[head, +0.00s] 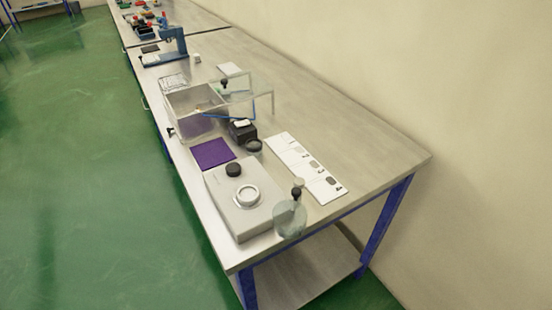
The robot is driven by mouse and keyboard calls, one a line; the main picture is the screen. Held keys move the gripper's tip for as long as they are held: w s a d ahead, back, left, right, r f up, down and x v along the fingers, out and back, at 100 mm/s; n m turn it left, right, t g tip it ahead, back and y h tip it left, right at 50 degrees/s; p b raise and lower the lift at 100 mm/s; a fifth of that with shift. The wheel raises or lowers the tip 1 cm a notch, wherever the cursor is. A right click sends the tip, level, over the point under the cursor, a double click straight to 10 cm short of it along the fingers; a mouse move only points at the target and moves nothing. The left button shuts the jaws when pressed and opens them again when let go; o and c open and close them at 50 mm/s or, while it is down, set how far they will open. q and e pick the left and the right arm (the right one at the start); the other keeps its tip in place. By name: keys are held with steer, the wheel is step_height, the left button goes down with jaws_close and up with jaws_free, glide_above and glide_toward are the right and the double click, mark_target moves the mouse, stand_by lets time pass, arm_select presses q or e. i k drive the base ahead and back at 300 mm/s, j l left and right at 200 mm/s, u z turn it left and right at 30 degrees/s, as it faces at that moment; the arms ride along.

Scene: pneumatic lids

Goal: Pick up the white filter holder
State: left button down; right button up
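No part is clearly marked as the white filter holder. A white ring-shaped part (248,195) sits on top of a light grey box (226,207) at the near end of the bench. A small white piece (241,123) lies on a black block (243,134) farther back. A small white block (196,58) stands near the blue press. I cannot tell for certain which of these is the filter holder. Neither of my grippers is in view.
The bench's right side is clear.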

mark_target(247, 195)
steer(key=l+u, duration=0.2)
steer(key=u, duration=0.15)
steer(key=l+u, duration=0.15)
steer(key=u, duration=0.15)
steer(key=k+l+u, duration=0.1)
steer(key=u, duration=0.25)
